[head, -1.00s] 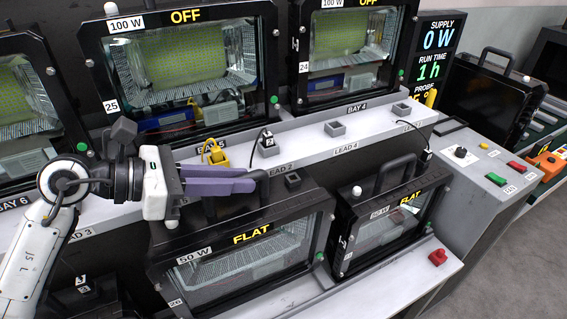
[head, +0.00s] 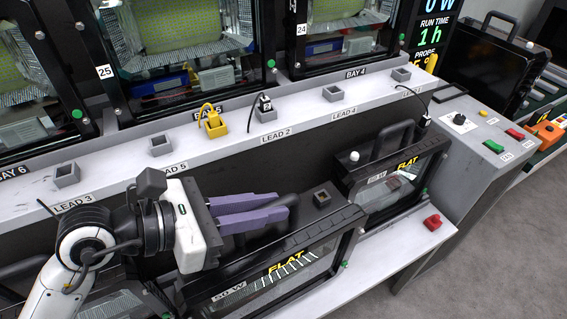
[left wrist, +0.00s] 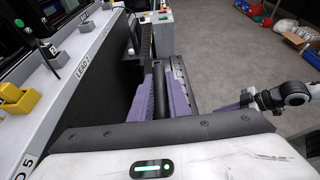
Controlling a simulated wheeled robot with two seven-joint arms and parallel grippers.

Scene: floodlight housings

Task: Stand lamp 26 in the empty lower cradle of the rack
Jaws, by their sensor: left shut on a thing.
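Lamp 26, a black-framed housing (head: 280,268) with a 50 W label and yellow FLAT text, is at the lower middle of the head view. Its number is not readable now. My left gripper (head: 285,205), with purple fingers, is shut on its dark top handle, which shows between the fingers in the left wrist view (left wrist: 163,88). The lamp stands out in front of the rack's lower row. I cannot make out the empty lower cradle; the lamp and my arm cover part of that row. My right gripper (left wrist: 232,105) shows small in the left wrist view, its opening unclear.
Another FLAT lamp (head: 400,178) stands in the lower row to the right, near the held lamp's corner. The upper shelf ledge (head: 300,115) carries grey sockets and a yellow plug (head: 215,124). A red knob (head: 432,222) sits at the lower shelf's right end.

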